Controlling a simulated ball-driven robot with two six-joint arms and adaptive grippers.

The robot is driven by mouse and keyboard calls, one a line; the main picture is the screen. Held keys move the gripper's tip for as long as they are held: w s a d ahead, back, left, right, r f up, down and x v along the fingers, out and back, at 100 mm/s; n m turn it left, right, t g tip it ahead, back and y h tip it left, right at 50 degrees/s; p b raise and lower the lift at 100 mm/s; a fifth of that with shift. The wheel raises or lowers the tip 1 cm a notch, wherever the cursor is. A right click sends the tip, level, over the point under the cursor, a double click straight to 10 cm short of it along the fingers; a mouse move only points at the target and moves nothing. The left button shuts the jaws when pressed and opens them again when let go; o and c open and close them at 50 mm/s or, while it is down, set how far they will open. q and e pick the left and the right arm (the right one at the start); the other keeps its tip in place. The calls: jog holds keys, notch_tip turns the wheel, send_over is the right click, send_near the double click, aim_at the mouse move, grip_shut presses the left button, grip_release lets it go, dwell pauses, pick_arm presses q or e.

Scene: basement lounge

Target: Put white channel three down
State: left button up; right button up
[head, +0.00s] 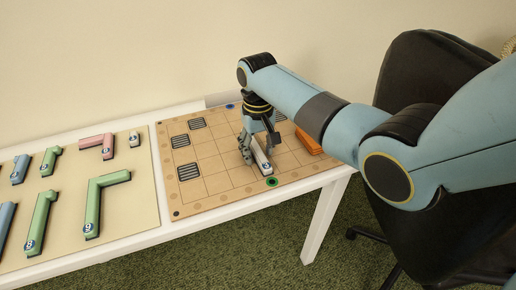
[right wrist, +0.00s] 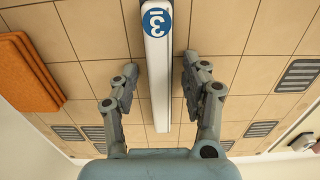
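The white channel three (head: 265,167) is a straight white bar with a blue round label. It appears to lie flat on the tan grid board (head: 212,183), near its front edge by a green ring mark. It also shows in the right wrist view (right wrist: 158,75), its label reading 3 at the top. My right gripper (head: 257,146) is over the bar, with one finger on each side. In the right wrist view my right gripper (right wrist: 158,73) is open, with a gap between each finger and the bar. My left gripper is not in view.
An orange stack (head: 308,141) lies on the board to the right. Several dark grated squares (head: 188,171) mark cells. A tan mat (head: 140,197) on the left holds numbered pieces in green, blue, pink and white. A black chair (head: 425,75) stands right of the white table (head: 318,215).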

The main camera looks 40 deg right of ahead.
aim_at(258, 151)
notch_tip(258, 151, up, 12)
jog(key=p, duration=0.1)
jog(key=shift+r+p, duration=0.15)
jog(key=shift+p, duration=0.2)
dwell(0.5)
